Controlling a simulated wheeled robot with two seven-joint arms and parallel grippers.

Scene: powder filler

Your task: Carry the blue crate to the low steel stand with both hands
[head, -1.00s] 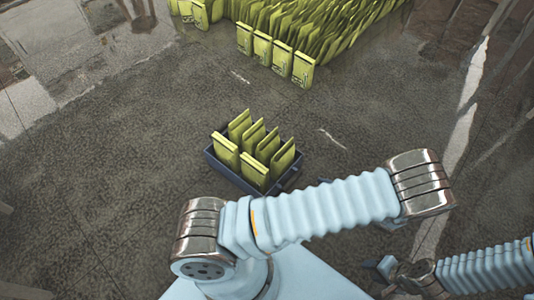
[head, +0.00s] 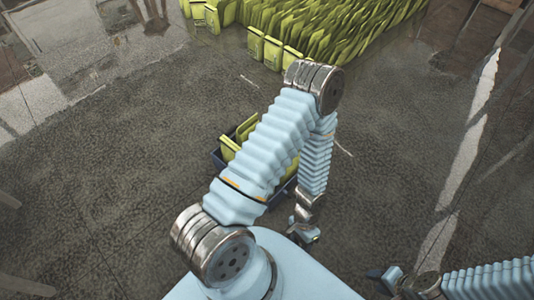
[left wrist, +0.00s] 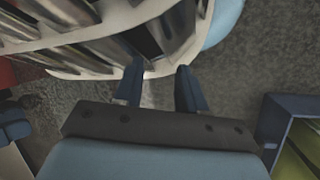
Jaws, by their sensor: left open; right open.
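The blue crate (head: 217,161) stands on the floor near the middle of the head view, holding several upright yellow-green packets (head: 229,148). My left arm hides much of it. My left gripper (head: 304,238) is open and empty, in front and to the right of the crate, apart from it. In the left wrist view, its open fingers (left wrist: 160,90) point away with nothing between them, and the crate's rim (left wrist: 292,102) shows at the right edge. My right gripper (head: 387,283) is open and empty at the bottom right, farther from the crate. I cannot make out the steel stand.
A large group of yellow-green packets (head: 330,35) stands in rows on the floor at the top. The dark floor left of the crate (head: 100,180) and right of it (head: 410,140) is clear.

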